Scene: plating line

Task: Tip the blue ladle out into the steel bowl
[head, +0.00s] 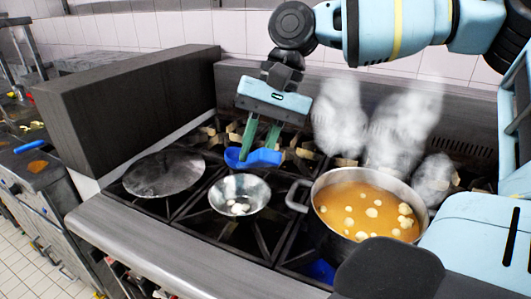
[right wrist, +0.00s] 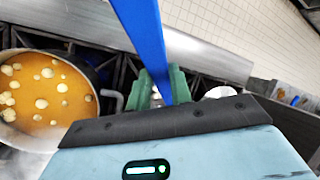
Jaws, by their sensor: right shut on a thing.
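The blue ladle (head: 252,158) is in my right gripper (head: 259,146), whose green fingers are shut on it. Its blue bowl part shows in the head view above and just behind the steel bowl; whether it holds anything is not clear. In the right wrist view the blue handle (right wrist: 143,30) runs up from between the fingers (right wrist: 161,88). The steel bowl (head: 222,190) stands upright on the stove, with a few pale pieces in its bottom. A pale rounded edge, perhaps the bowl, shows partly behind the gripper in the right wrist view. My left gripper is not in view.
A large steel pot (head: 299,197) of orange soup with pale floating pieces stands right of the bowl, steam behind it. A dark round pan (head: 163,173) lies left of the bowl. A dark block (head: 125,105) rises at the stove's left. The steel front ledge (head: 150,235) is clear.

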